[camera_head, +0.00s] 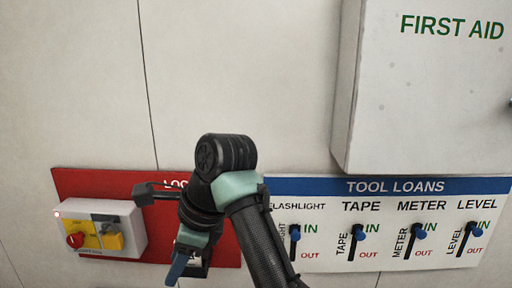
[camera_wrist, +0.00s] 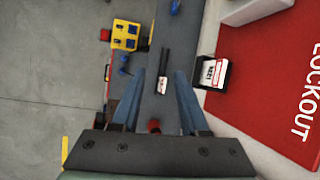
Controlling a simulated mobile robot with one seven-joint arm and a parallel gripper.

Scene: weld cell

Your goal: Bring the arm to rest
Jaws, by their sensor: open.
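My arm (camera_head: 262,240) rises from the bottom of the head view and bends at a dark elbow-like joint in front of the wall. My gripper (camera_head: 176,278) hangs downward at its left, in front of the red lockout board (camera_head: 70,185). In the wrist view my gripper (camera_wrist: 160,75) shows two blue-grey fingers spread apart, with nothing clasped between them. A small white-and-black item (camera_wrist: 162,86) and a red item (camera_wrist: 154,126) show in the gap, seemingly on the grey surface beyond. The exact distance to them cannot be told.
A switch box (camera_head: 128,225) with a red knob is on the lockout board. The tool loans board (camera_head: 395,186) and a first aid cabinet (camera_head: 425,100) are at right. The wrist view shows a yellow block (camera_wrist: 125,35) and a dark card holder (camera_wrist: 212,72).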

